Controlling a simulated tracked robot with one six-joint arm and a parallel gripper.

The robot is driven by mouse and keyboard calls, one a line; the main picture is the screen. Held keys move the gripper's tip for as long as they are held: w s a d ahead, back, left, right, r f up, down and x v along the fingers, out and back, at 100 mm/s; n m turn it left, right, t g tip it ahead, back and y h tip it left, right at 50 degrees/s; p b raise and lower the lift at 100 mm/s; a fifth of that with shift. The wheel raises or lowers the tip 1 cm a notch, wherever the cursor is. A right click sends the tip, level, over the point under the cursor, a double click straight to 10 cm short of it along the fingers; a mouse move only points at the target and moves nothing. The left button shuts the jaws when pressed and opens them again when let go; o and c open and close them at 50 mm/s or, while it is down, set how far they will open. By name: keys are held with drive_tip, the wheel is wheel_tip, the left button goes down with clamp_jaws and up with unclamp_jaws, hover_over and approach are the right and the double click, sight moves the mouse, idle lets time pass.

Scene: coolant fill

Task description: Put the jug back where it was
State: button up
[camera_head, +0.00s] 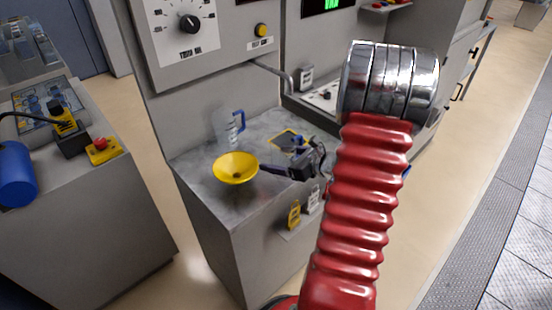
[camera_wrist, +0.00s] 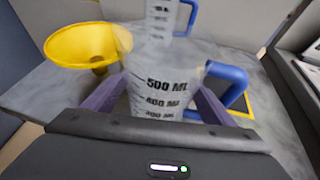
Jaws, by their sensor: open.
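The clear measuring jug (camera_head: 226,130) with a blue handle stands upright on the grey worktop, near the back panel and behind the funnel. In the wrist view the jug (camera_wrist: 165,92) shows its markings and appears between the finger ends, its handle to the right. My gripper (camera_head: 268,168) is open and low over the worktop, right of the yellow funnel (camera_head: 236,168). The wrist view shows the purple fingers of my gripper (camera_wrist: 158,95) on either side of the jug; contact cannot be told.
A yellow outline (camera_wrist: 242,113) marks the worktop right of the jug. A metal spout (camera_head: 275,73) projects from the panel. A separate bench with a blue cylinder (camera_head: 15,178) stands at left.

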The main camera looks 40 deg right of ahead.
drive_tip(key=v, duration=1)
drive_tip(key=shift+s, duration=0.3)
idle(0.4)
drive_tip(key=s+a+f+n+g+y, duration=0.1)
drive_tip(key=s+a+n+g, duration=0.35)
drive_tip(key=a+n, duration=0.35)
drive_tip(key=s+a+n+g+y, duration=0.1)
drive_tip(key=s+a+n+g, duration=0.3)
drive_tip(key=a+n, duration=0.45)
drive_tip(key=a+r+n+h, duration=0.4)
drive_tip(key=a+r+n, duration=1)
drive_tip(key=a+n, duration=0.3)
drive_tip(key=shift+w+a+r+t+h, duration=0.15)
drive_tip(key=shift+a+t+h, duration=0.15)
drive_tip(key=shift+a+t, duration=0.15)
drive_tip(key=shift+n, duration=0.25)
